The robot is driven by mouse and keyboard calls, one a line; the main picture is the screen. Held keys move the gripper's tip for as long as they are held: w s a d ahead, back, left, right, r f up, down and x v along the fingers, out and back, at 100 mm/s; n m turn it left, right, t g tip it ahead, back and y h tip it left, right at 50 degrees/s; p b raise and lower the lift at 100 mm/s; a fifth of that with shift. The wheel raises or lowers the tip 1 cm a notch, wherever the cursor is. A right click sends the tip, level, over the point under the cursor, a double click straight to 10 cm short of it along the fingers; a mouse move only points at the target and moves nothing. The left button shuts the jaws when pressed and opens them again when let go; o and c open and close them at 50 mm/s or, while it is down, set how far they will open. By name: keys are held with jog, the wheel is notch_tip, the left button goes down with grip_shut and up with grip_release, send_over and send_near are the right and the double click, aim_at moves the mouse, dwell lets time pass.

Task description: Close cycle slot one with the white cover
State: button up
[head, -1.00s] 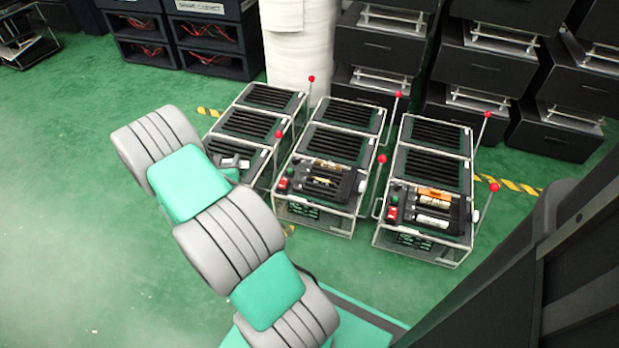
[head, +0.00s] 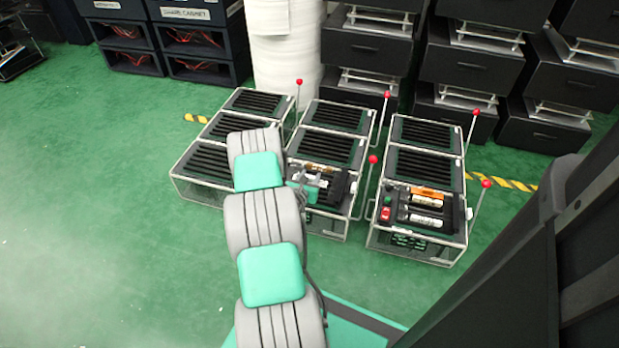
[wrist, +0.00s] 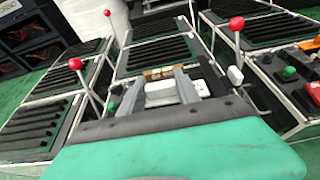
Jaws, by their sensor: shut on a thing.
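My gripper (wrist: 160,85) is above the near part of the middle fixture (wrist: 158,57). Its grey fingers are shut on a white piece (wrist: 161,92), which appears to be the white cover. In the head view my gripper (head: 312,181) is small and partly hidden by my arm. The middle fixture (head: 333,147) has dark slotted panels in a metal frame, and yellowish items show in its near panel beyond the fingers. I cannot tell which slot is slot one or whether the cover touches the panel.
The right fixture (head: 424,160) holds orange and white cylinders, with red and green buttons beside them. The left fixture (head: 207,160) is partly behind my arm. Levers with red balls (head: 373,159) stand beside the fixtures. Open green floor lies at the left.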

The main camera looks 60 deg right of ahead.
jog(key=shift+a+f+b, duration=0.1)
jog(key=shift+f+b, duration=2.35)
jog(key=shift+f, duration=0.5)
jog(key=shift+f+b, duration=1)
jog(key=shift+f, duration=0.15)
jog(key=o, duration=1.4)
jog(key=p+v, duration=0.3)
jog(key=v, duration=0.4)
jog(key=shift+s+a+r, duration=0.1)
jog(key=shift+a+r, duration=0.05)
jog(key=shift+a, duration=0.2)
